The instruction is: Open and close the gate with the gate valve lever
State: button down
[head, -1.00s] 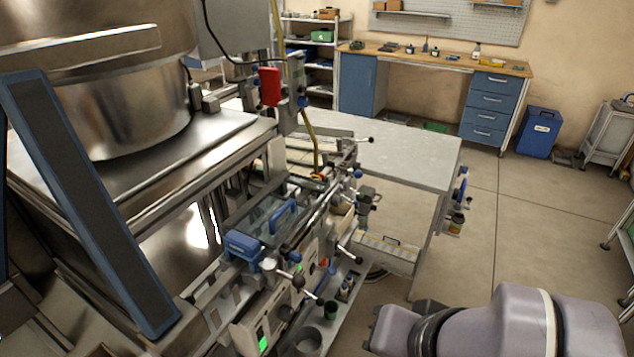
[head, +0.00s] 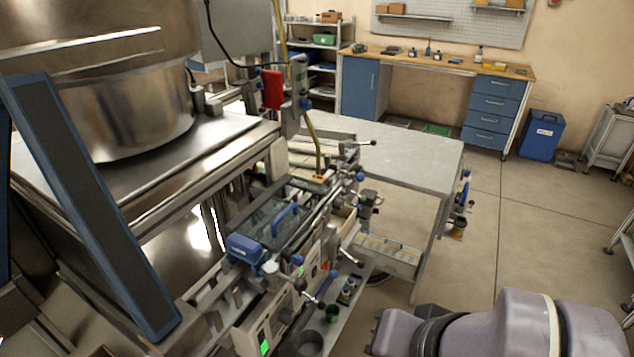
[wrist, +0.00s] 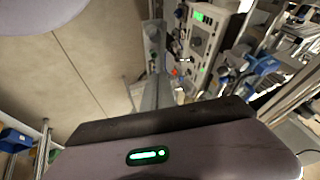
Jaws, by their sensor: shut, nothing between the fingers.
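The machine (head: 262,210) has several metal levers with black ball knobs. One lever (head: 360,143) sticks out to the right at its far end. Other levers (head: 308,292) are on its near front side. I cannot tell for sure which is the gate valve lever. A clear lid with a blue handle (head: 285,217) lies on its top, and the gate itself is hard to make out. My gripper (wrist: 160,122) fills the bottom of the wrist view, shut and empty, apart from the machine. In the head view my arm shows at the lower right; its gripper end is not clear there.
A grey table (head: 400,150) stands behind the machine. A large steel drum (head: 120,100) sits at the left. A low bin (head: 385,255) is under the table. A blue bin (head: 540,135) stands by the far wall.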

jog(key=w+d+f+n+t+h+p, duration=0.15)
jog(key=w+d+n+h, duration=0.25)
jog(key=w+d+n, duration=0.8)
jog(key=n+y+p, duration=0.2)
jog(key=n+y, duration=0.1)
jog(key=n, duration=1.2)
send_near(352, 258)
jog(key=s+d+r, duration=0.2)
jog(key=s+d, duration=0.2)
jog(key=d, duration=0.2)
jog(key=s+a+f+n+y, duration=0.1)
jog(key=a+f+n+y, duration=0.3)
jog(key=a+f+n, duration=0.15)
jog(key=d+f+b+x, duration=0.1)
jog(key=b+x, duration=0.3)
jog(key=x, duration=0.5)
jog(key=shift+w+d+r+n+g+p, duration=0.3)
jog(key=shift+w+d+r+p, duration=0.45)
jog(key=shift+w+d+r, duration=0.35)
